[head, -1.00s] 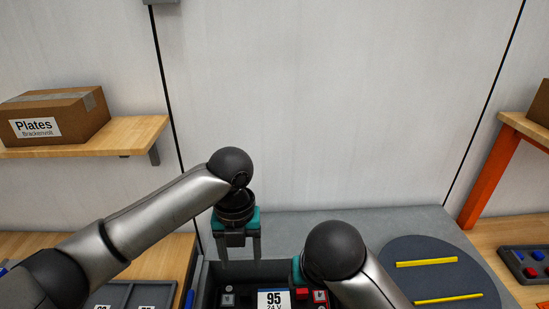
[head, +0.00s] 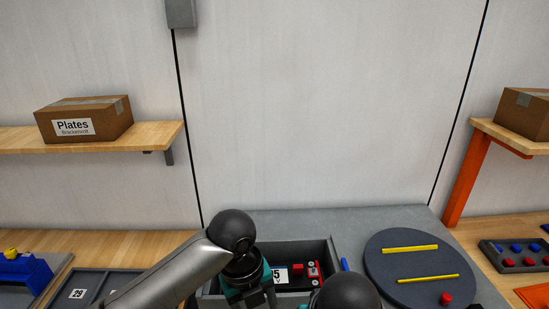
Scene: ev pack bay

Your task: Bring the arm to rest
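My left arm comes in from the lower left. Its teal and black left gripper (head: 248,295) hangs at the bottom edge of the head view, over the left part of a dark open tray (head: 290,250); its fingertips do not show. A black joint of my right arm shows at the bottom centre, in front of the tray's near right part. My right gripper is not visible. Inside the tray are a white label reading 5 (head: 281,275) and a red part (head: 297,269), partly hidden by my arms.
A grey turntable (head: 385,270) with yellow strips and a red knob (head: 446,298) lies to the right. Shelves hold a Plates box (head: 85,118) at left and another box (head: 525,112) at right. A blue and yellow fixture (head: 22,268) stands at far left.

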